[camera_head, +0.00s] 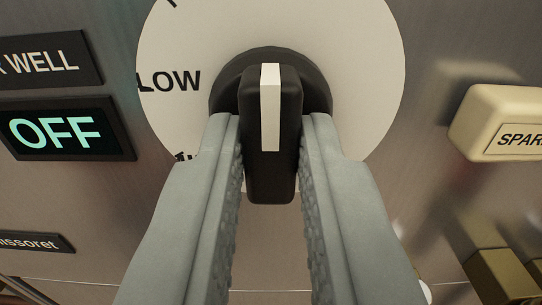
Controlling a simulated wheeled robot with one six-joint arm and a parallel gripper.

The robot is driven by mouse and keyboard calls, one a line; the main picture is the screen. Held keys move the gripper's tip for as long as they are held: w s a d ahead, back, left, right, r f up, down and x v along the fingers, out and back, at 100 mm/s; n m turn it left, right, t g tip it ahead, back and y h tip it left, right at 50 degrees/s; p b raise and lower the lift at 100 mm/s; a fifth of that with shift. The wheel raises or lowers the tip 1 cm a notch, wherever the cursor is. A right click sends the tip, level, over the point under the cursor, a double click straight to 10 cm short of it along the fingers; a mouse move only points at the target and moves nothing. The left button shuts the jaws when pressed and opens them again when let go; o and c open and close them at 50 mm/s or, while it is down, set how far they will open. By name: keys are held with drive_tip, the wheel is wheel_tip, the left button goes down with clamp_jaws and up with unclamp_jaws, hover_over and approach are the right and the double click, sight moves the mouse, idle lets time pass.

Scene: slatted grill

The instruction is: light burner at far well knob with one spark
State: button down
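The black knob (258,175) with a white pointer stripe sits on a round white dial in the middle. Its stripe points straight up, and "LOW" is printed left of it. My gripper (269,140) has one grey finger on each side of the knob's grip bar. The left fingertip is close to the bar and the right one is near its other side; I cannot tell whether they press on it. A display (66,129) at left reads "OFF" in green. The cream spark button (497,122), partly cut off, is at the right edge.
A dark label (48,61) ending in "WELL" is above the display. Another small plate (36,242) is at lower left, partly cut off. Brass-coloured blocks (500,276) stand at lower right. Bare metal panel lies between the dial and the spark button.

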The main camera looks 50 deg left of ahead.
drive_tip(key=shift+n, duration=0.3)
drive_tip(key=n, duration=0.3)
drive_tip(key=shift+n, duration=2.1)
drive_tip(key=c, duration=1.4)
unclamp_jaws()
drive_tip(key=shift+o, duration=0.2)
drive_tip(key=shift+d, duration=0.1)
drive_tip(key=v, duration=1.7)
